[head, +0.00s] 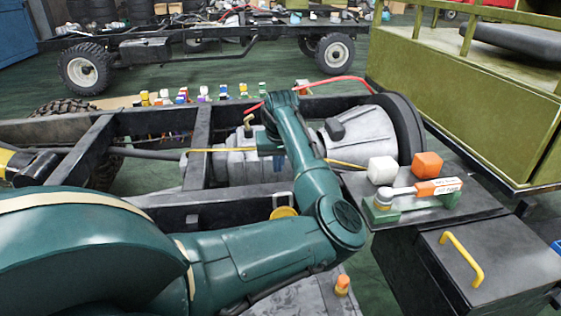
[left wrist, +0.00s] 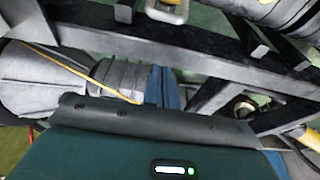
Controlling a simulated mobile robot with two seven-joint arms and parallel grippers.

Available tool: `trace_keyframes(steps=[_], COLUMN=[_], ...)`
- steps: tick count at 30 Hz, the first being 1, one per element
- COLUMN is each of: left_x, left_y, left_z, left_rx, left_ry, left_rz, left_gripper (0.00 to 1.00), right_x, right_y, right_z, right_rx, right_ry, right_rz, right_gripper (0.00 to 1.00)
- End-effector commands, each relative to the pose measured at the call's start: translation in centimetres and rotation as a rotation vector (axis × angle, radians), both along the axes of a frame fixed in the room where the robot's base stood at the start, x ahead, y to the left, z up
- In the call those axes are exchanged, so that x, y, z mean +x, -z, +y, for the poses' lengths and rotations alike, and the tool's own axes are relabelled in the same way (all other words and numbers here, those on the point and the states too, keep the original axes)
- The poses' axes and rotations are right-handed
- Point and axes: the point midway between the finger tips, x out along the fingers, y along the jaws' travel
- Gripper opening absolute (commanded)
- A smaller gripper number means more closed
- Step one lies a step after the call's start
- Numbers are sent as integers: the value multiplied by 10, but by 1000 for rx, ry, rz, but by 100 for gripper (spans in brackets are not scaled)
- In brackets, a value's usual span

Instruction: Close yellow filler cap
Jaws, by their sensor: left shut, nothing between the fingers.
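A yellow round cap (head: 283,212) shows partly behind my left forearm, by the near frame rail. Whether it is open or closed cannot be told. A pale fitting with a yellowish rim (left wrist: 166,10) shows at the top edge of the left wrist view; I cannot tell if it is the same cap. My left gripper (head: 268,142) hangs over the grey gearbox, apart from the yellow cap. Its blue-grey fingers (left wrist: 163,86) are shut with nothing between them. Its fingertips are hard to see in the head view.
The black chassis frame (head: 200,148) crosses the scene around the grey gearbox (head: 360,133). A black box with a yellow handle (head: 462,258) stands at right. White (head: 382,169) and orange (head: 428,164) blocks sit above it. A red hose (head: 335,80) arches behind my arm.

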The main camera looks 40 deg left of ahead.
Motion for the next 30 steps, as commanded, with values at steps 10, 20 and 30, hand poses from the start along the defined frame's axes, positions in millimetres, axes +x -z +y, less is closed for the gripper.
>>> trace_keyframes(steps=[10,20,30], left_x=[4,-15,-16], left_y=[52,50,50], left_z=[2,-19,-20], left_rx=[-1,-1,-1], left_ry=[-1,0,-2], left_rz=[-3,-2,-1], left_gripper=[0,0,0], right_x=[-2,-4,-2], right_y=[-3,0,-1], right_z=[-4,-3,-2], right_rx=[-3,-3,-2], right_ry=[10,7,5], right_rz=[-23,-10,-14], right_gripper=[36,36,36])
